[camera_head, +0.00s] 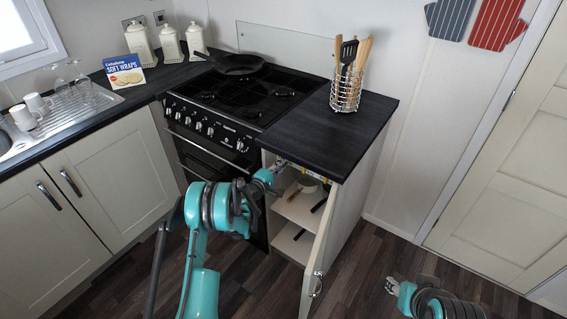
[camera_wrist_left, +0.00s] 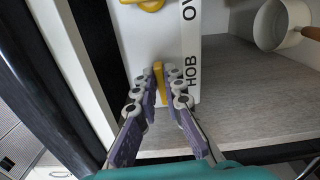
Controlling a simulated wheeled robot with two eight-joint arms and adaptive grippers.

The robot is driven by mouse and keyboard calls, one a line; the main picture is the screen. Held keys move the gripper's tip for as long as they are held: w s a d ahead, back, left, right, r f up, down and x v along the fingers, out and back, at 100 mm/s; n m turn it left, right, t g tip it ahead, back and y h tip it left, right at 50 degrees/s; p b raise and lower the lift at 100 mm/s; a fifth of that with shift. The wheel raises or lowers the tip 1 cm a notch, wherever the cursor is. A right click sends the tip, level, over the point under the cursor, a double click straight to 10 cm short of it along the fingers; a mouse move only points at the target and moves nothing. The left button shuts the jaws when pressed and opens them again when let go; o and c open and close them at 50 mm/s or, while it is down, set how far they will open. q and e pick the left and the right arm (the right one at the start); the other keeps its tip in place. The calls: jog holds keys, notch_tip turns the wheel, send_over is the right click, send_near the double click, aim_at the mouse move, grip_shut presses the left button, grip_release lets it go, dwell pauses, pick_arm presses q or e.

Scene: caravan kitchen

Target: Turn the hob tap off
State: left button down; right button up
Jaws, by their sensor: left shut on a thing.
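The hob tap (camera_wrist_left: 160,82) is a yellow lever on a white panel (camera_wrist_left: 187,90) marked "HOB". In the left wrist view it stands between the fingers of my left gripper (camera_wrist_left: 159,75), which is shut on it. The lever points roughly along the picture's vertical. A second yellow tap (camera_wrist_left: 151,4) sits above, beside lettering starting "OV", cut off by the frame edge. In the head view my left gripper (camera_head: 278,168) reaches into the top of the open cupboard, and the tap cannot be made out. My right gripper (camera_head: 391,286) is low at the right, too small to judge.
The cupboard door (camera_head: 322,250) stands open to the front. A pan (camera_head: 306,184) is on the cupboard's upper shelf, and its handle side shows in the wrist view (camera_wrist_left: 283,24). The worktop (camera_head: 325,128) is just above, with the cooker (camera_head: 215,125) to its left.

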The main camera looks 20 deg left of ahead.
pick_arm(q)
jog(key=shift+f+m, duration=0.1)
jog(key=shift+m, duration=0.5)
jog(key=c, duration=1.6)
grip_release()
jog(key=v, duration=0.7)
jog(key=shift+s, duration=0.25)
jog(key=shift+s, duration=0.1)
